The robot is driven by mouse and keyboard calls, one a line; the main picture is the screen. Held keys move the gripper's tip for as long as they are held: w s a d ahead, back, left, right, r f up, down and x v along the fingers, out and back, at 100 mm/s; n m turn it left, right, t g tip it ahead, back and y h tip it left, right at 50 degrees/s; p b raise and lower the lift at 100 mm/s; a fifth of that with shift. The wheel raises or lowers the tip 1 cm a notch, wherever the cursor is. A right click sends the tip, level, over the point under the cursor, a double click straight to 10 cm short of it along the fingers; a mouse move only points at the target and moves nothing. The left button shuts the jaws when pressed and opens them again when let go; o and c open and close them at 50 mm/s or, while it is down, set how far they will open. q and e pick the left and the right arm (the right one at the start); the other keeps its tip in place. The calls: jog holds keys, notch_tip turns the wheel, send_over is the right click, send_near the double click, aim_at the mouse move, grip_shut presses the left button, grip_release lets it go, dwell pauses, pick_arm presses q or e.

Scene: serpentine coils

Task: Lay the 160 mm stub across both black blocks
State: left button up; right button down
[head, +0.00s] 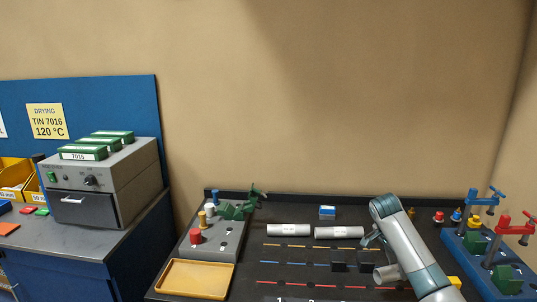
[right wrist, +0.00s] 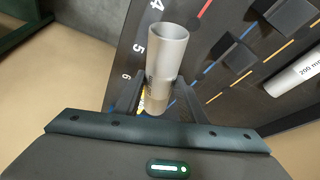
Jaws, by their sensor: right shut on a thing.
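The two black blocks, a left one (head: 340,267) and a right one (head: 365,267), stand side by side on the dark bench mat in the head view. Both show at upper right in the right wrist view, one nearer (right wrist: 238,52) and one farther (right wrist: 284,16). My right gripper (right wrist: 158,97) is shut on a grey tube stub (right wrist: 166,60), whose open end faces up the picture. Its label is mostly hidden, so I cannot read a length. In the head view the stub (head: 387,274) is just right of the blocks, partly behind my arm. My left gripper is not in view.
Two white tubes, left (head: 288,230) and right (head: 338,232), lie behind the blocks; one labelled 200 mm (right wrist: 305,72) shows in the wrist view. A wooden tray (head: 196,291) is at front left. Blue-based clamps (head: 480,262) stand at right. Coloured dashed lines cross the mat.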

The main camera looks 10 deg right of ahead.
jog(key=s+a+r+n+t+y, duration=0.1)
jog(key=a+r+n+t, duration=0.2)
jog(key=a+r+n, duration=1)
jog(key=s+a+r+t+y, duration=0.1)
jog(key=s+a, duration=0.3)
jog(key=a, duration=0.3)
jog(key=s+a+r+y, duration=0.1)
jog(key=s+a, duration=0.3)
jog(key=a, duration=0.4)
jog(key=s+a+f+n+y+b, duration=0.1)
jog(key=s+a+f+n+b, duration=0.2)
jog(key=s+f, duration=0.3)
jog(key=shift+s+n+b, duration=0.45)
jog(key=shift+s+n, duration=0.25)
jog(key=shift+s, duration=1.15)
jog(key=shift+w+a, duration=0.1)
jog(key=shift+a, duration=0.05)
